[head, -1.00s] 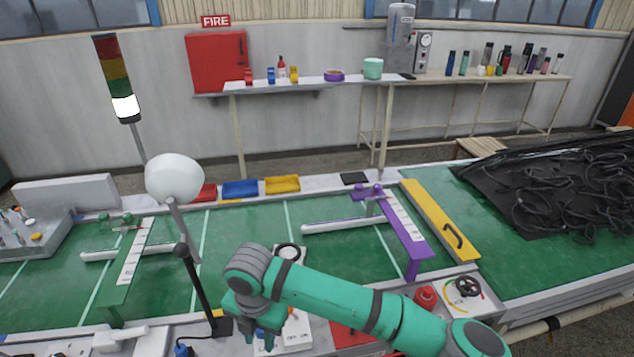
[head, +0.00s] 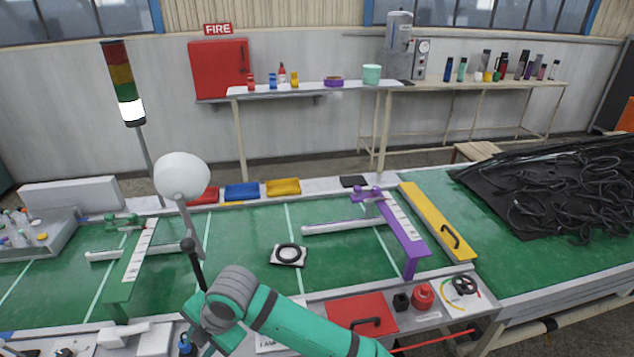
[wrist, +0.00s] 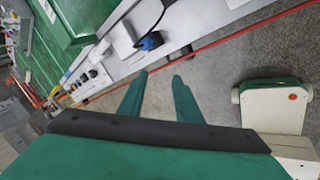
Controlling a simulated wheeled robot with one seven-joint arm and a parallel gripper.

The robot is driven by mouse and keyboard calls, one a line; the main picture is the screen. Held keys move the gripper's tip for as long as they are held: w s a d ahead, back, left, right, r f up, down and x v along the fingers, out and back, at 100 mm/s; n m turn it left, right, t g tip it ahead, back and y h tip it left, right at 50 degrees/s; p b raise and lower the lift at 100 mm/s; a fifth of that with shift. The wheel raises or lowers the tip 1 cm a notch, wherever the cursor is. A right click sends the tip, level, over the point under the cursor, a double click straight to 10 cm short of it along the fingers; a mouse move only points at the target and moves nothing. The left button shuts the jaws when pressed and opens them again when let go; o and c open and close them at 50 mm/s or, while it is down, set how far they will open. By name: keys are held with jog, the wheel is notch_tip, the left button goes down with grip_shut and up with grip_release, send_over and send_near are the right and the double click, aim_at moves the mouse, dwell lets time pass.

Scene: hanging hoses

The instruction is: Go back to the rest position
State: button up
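My gripper (wrist: 160,76) shows in the wrist view with its two green fingers apart and nothing between them. It hangs over the grey concrete floor, beside the bench's front edge. In the head view my teal arm comes in from the bottom and bends at the lower middle. The gripper end there is mostly cut off by the bottom edge, so its fingers are hidden. A black ring (head: 279,251) lies on a white square plate on the green bench top (head: 255,225), apart from the arm.
A green rail stand (head: 130,265) and a purple one (head: 408,240) stand on the bench. A lamp with a white round head (head: 182,176) rises close behind my arm. A red panel (head: 358,312) is at the front. Black hoses (head: 560,195) are heaped at right.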

jog(key=w+a+r+m+t+y, duration=0.1)
jog(key=a+r+m+t+y, duration=0.6)
jog(key=a+r+m+y, duration=0.35)
jog(key=s+d+f+m+t+h, duration=0.4)
jog(key=d+f+m+h, duration=0.25)
jog(key=d+m, duration=0.35)
jog(key=s+d+f+m+t+h, duration=0.4)
jog(key=d+f+m+h, duration=0.1)
jog(key=d+f+m, duration=0.4)
jog(key=s+d+f+h, duration=0.1)
jog(key=s+d+h, duration=0.1)
jog(key=s+d, duration=0.6)
jog(key=s+d+f+h, duration=0.1)
jog(key=s+d+h, duration=0.1)
jog(key=s+d, duration=0.7)
jog(key=s+m, duration=0.1)
jog(key=s, duration=0.4)
jog(key=shift+d+g+h, duration=0.25)
jog(key=shift+g+h, duration=0.05)
jog(key=shift+h, duration=0.1)
